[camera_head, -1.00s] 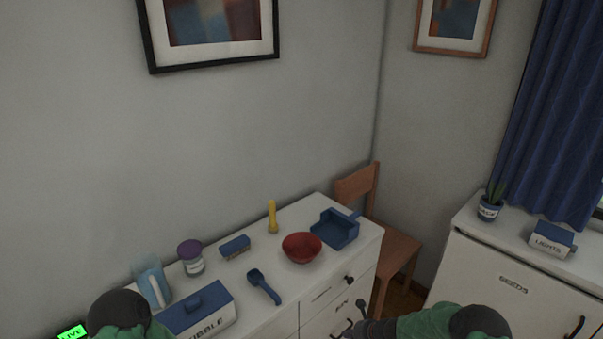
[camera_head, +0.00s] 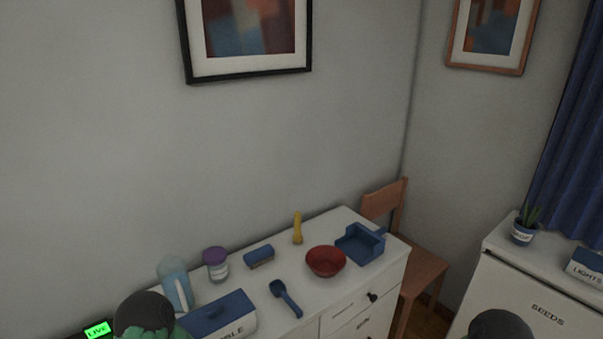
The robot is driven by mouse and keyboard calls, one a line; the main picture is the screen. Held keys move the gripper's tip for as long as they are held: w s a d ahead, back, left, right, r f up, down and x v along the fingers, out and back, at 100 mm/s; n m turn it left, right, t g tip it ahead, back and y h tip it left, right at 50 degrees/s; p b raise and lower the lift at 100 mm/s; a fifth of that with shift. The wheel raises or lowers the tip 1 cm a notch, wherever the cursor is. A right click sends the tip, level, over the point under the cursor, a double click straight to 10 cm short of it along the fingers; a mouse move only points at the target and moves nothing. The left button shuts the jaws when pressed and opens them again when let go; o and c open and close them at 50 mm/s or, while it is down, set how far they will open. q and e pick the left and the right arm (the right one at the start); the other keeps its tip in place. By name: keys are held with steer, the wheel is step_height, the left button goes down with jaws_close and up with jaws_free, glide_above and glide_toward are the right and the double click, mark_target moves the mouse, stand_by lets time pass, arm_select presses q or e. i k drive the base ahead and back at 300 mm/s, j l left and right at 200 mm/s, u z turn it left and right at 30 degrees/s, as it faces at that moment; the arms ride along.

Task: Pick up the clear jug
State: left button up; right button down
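The clear jug (camera_head: 175,283) is a pale blue, see-through vessel. It stands upright at the left end of the white dresser top, near the wall. Its lower part is partly hidden behind a blue lidded box (camera_head: 222,312) and my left arm. My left arm's dark and green links show at the bottom left, in front of the jug, but its gripper is out of the picture. Only a dark link of my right arm shows at the bottom right; its gripper is out of the picture too.
On the dresser (camera_head: 335,290) stand a purple-lidded jar (camera_head: 216,265), a blue brush (camera_head: 259,256), a yellow flashlight (camera_head: 298,230), a red bowl (camera_head: 326,262), a blue scoop (camera_head: 286,298) and a blue dustpan (camera_head: 360,244). A wooden chair (camera_head: 421,272) and a white cabinet (camera_head: 520,300) are right.

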mark_target(172, 273)
steer(key=u, duration=1.15)
